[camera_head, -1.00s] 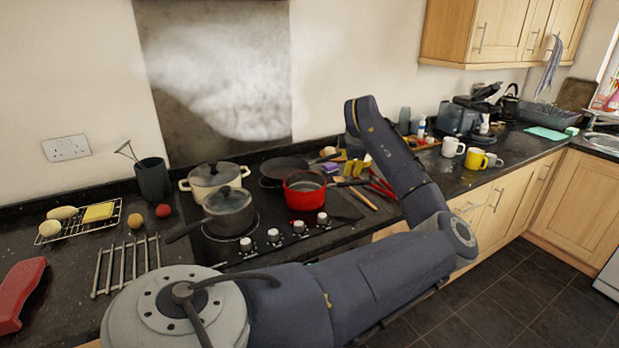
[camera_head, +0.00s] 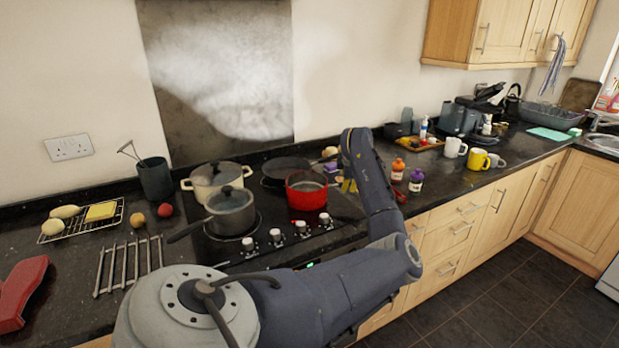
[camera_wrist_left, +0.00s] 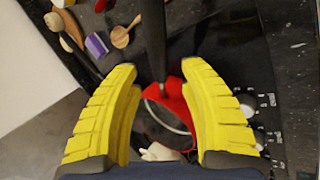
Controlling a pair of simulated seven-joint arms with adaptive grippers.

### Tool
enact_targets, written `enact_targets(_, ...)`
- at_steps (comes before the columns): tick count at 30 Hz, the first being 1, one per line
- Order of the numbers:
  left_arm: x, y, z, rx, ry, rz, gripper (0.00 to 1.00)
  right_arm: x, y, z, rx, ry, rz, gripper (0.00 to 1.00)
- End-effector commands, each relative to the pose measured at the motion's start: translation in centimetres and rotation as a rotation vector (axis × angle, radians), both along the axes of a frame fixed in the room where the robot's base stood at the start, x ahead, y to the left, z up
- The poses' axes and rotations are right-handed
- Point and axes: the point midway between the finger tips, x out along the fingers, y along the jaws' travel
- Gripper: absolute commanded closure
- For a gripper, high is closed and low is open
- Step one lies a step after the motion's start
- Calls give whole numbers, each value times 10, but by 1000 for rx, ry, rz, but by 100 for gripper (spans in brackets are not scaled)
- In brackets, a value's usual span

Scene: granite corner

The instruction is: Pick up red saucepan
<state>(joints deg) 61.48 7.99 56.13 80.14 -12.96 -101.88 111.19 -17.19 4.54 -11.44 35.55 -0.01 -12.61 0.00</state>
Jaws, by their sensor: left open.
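The red saucepan (camera_head: 306,200) stands upright on the right part of the black hob, its open top facing up. In the left wrist view the saucepan (camera_wrist_left: 174,103) shows between my fingers, partly hidden by them. Its dark handle (camera_wrist_left: 153,45) runs up the picture from the rim, in line with the gap between the fingers. My left gripper (camera_wrist_left: 160,105) has its yellow fingers spread apart, with nothing clamped. In the head view the gripper (camera_head: 348,184) is mostly hidden behind my forearm, just right of the saucepan. My right gripper is not in view.
A grey lidded saucepan (camera_head: 230,215), a cream pot (camera_head: 207,183) and a black frying pan (camera_head: 283,168) crowd the hob. Control knobs (camera_head: 300,227) line its front. Orange (camera_head: 397,170) and dark (camera_head: 416,182) bottles stand right of my arm. A purple sponge (camera_wrist_left: 97,45) lies nearby.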

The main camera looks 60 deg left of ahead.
Motion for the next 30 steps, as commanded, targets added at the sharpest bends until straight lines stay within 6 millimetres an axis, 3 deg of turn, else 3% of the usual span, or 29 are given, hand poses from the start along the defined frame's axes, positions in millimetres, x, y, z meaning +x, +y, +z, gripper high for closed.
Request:
enact_targets(9, 9, 19, -30, 0, 4, -1, 58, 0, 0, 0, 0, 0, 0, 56)
enact_targets(21, 11, 21, -34, -1, 2, 1, 59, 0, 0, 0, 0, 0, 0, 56)
enact_targets(30, 11, 20, -34, -1, 2, 0, 93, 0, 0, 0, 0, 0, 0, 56)
